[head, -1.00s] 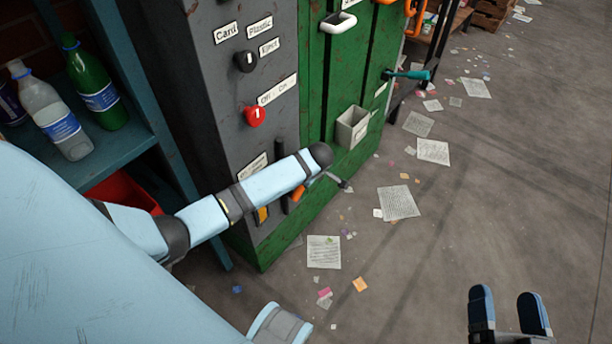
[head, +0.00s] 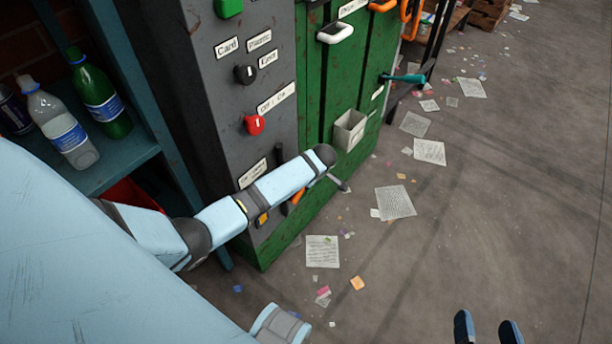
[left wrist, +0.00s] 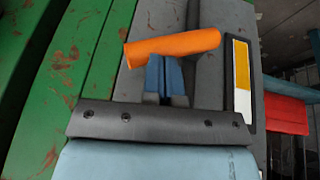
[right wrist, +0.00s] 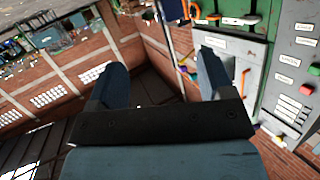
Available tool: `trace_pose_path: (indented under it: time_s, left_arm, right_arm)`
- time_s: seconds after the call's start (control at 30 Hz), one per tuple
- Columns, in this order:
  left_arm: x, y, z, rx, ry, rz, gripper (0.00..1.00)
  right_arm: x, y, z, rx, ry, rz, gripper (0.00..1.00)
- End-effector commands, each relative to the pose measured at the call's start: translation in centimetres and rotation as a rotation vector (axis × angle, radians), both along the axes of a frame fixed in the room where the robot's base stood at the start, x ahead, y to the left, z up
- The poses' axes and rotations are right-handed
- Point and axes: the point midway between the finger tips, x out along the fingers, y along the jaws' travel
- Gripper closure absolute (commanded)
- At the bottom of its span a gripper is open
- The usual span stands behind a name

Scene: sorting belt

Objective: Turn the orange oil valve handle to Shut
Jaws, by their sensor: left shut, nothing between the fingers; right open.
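The orange oil valve handle (left wrist: 172,46) lies nearly level across the left wrist view, its right end a little higher, in front of the grey panel. My left gripper (left wrist: 165,62) is shut with nothing between its fingers. Its tips are right at the handle's lower edge; I cannot tell whether they touch. In the head view an orange piece, apparently the handle (head: 298,197), shows just below my left forearm, which hides much around it. My right gripper (head: 488,328) is open and empty over the floor at bottom right; its fingers stand apart in the right wrist view (right wrist: 160,85).
The grey panel (head: 235,120) carries a red knob (head: 255,124) and a black knob (head: 245,74). The green cabinet (head: 315,110) has a small grey box (head: 349,130). A shelf with bottles (head: 100,95) stands at left. The floor at right is open, with scattered papers.

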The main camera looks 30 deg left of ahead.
Motion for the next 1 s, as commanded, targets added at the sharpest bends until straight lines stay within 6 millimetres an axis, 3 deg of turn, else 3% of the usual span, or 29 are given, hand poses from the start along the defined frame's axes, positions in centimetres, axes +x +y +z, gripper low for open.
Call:
trace_pose_path:
  time_s: [0.37, 0.67, 1.0]
  left_arm:
    - [1.2, -0.2, -0.9, 0.009, 0.166, 0.001, 1.00]
    - [2.2, -0.2, -2.3, 0.028, 0.361, 0.001, 1.00]
    - [2.5, -0.1, -3.0, 0.029, 0.355, 0.001, 1.00]
  right_arm:
    - [-1.6, -1.6, -3.4, -0.083, 0.161, -0.023, 0.25]
    - [-0.6, -0.8, -1.8, -0.039, 0.071, -0.012, 0.25]
    - [-0.4, -0.1, -0.9, -0.012, 0.030, -0.002, 0.25]
